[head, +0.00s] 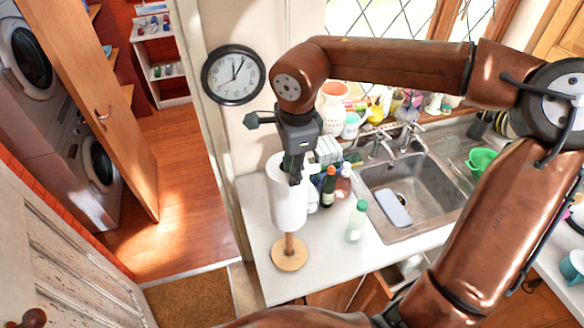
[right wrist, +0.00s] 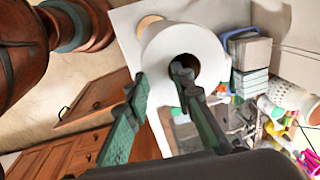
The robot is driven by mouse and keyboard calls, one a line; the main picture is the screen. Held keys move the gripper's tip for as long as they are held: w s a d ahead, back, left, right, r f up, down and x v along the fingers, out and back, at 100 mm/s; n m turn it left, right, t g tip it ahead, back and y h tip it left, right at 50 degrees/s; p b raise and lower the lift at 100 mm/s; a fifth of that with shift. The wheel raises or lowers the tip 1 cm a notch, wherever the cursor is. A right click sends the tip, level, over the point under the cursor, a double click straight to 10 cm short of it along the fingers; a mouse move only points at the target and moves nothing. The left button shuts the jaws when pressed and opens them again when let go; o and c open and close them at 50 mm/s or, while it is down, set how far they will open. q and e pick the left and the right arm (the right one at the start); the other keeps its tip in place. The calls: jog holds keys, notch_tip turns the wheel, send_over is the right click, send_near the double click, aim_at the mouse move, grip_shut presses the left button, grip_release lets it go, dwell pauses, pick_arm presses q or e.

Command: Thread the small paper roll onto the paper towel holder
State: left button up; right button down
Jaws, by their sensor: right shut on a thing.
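The white paper roll (head: 288,208) is held above the counter at the left of the sink. My right gripper (head: 294,172) is shut on its upper wall. In the right wrist view, one finger of the gripper (right wrist: 162,85) reaches into the open end of the roll (right wrist: 205,42) and the other lies outside its wall. The paper towel holder shows its round wooden base (head: 290,254) and a short length of post below the roll. The upper post is hidden, so I cannot tell whether the roll is around it or in front of it. My left gripper is out of view.
A green-capped bottle (head: 357,221) and a dark bottle (head: 328,187) stand to the right of the roll. The sink (head: 425,177) lies further right. The counter's left front part is clear. A wall clock (head: 233,75) hangs at the back left.

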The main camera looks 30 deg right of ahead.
aim_at(292, 192)
jog(key=shift+f+b, duration=3.35)
jog(key=shift+f, duration=0.7)
jog(key=c, duration=1.6)
grip_release()
notch_tip(292, 192, up, 12)
jog(key=s, duration=0.1)
jog(key=shift+s+a, duration=0.15)
jog(key=shift+s, duration=0.15)
